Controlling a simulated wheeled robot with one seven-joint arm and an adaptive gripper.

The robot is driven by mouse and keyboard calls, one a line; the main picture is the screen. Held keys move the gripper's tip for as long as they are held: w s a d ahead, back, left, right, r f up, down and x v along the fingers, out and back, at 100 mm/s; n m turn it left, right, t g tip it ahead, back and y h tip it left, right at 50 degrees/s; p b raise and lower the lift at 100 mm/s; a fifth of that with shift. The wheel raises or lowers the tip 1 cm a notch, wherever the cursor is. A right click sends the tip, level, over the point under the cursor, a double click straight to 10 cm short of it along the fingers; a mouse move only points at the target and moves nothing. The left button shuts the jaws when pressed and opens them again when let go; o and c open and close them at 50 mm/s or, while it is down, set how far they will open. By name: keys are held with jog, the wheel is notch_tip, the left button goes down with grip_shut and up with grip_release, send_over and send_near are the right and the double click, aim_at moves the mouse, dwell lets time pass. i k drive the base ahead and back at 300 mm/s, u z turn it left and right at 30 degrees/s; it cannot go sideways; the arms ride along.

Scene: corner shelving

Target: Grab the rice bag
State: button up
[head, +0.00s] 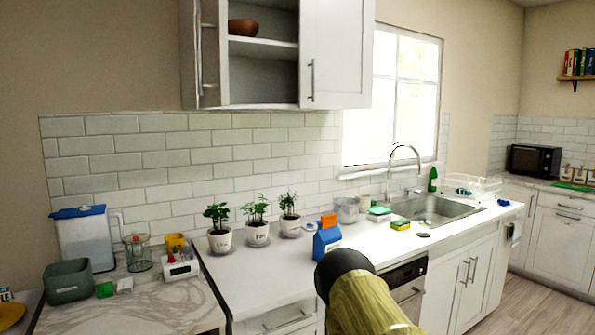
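My arm, with a black rounded end and an olive-yellow link, rises from the bottom edge just in front of the packet. My gripper is not in view.
Three potted plants (257,233) stand left of the packet. A grey pot (347,210), a sponge (400,225) and the sink (437,210) are to the right. An open cabinet (262,73) hangs above. The white counter's front left is clear.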

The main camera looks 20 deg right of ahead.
aim_at(325, 240)
jog(key=z, duration=1.8)
jog(key=i, duration=1.75)
jog(key=u, duration=2.25)
